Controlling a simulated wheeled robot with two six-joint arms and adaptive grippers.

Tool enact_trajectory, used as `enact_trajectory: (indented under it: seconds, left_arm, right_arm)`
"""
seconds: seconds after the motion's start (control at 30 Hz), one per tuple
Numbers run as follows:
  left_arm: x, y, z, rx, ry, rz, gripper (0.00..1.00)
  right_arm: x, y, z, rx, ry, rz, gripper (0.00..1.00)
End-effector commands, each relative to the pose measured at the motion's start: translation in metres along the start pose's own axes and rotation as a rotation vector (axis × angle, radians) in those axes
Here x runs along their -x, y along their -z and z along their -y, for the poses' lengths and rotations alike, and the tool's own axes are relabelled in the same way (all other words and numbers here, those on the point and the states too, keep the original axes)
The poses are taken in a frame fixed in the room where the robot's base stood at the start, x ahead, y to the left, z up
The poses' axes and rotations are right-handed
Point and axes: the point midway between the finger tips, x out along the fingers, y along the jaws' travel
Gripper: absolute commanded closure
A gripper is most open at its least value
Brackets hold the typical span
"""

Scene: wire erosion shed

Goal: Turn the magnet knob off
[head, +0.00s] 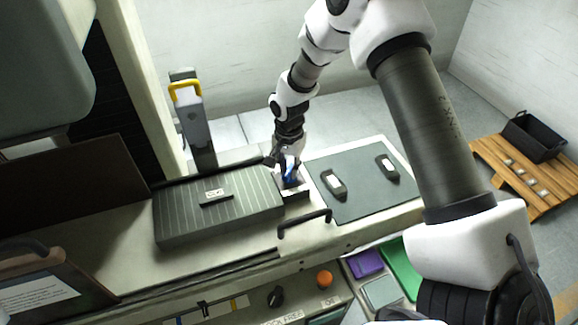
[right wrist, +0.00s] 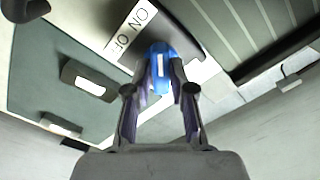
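The magnet knob is blue with a white stripe and shows in the right wrist view (right wrist: 160,65), beside a white plate marked ON and OFF (right wrist: 130,30). In the head view the knob (head: 291,172) is partly hidden by my right gripper (head: 287,164), at the right end of the grey ribbed magnet block (head: 240,205). My right gripper's fingers (right wrist: 160,80) lie on both sides of the knob and look closed on it. In the right wrist view the stripe runs roughly along the fingers. My left gripper is not in view.
A dark mat (head: 355,200) with two small dark blocks lies right of the magnet block. A black handle (head: 305,222) stands at the bench's front edge. A post with a yellow top (head: 187,86) rises behind. A wooden pallet (head: 520,180) with a black bin is at far right.

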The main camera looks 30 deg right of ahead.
Motion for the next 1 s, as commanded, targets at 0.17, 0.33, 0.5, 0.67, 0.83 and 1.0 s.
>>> enact_trajectory:
  seconds: [0.17, 0.33, 0.5, 0.67, 0.83, 1.0]
  left_arm:
    - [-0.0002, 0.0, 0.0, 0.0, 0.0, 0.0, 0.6]
    - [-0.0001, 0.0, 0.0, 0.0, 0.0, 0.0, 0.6]
    - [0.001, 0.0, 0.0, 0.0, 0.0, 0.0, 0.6]
    - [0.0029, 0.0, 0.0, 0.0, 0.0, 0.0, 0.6]
    - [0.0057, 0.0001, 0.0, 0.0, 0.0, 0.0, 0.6]
    - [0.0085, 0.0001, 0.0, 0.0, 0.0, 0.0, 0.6]
  right_arm:
    - [-0.0004, -0.0001, -0.0002, 0.0, -0.001, 0.0, 1.0]
    - [-0.0005, -0.0001, -0.0003, 0.006, -0.001, 0.001, 1.0]
    - [-0.0005, -0.0001, -0.0004, 0.042, -0.001, 0.001, 1.0]
    - [-0.0003, 0.0, -0.0002, 0.117, -0.002, 0.001, 1.0]
    - [-0.0003, -0.0001, -0.0003, 0.24, -0.002, 0.001, 1.0]
    - [-0.0005, -0.0002, -0.0003, 0.394, -0.002, 0.002, 1.0]
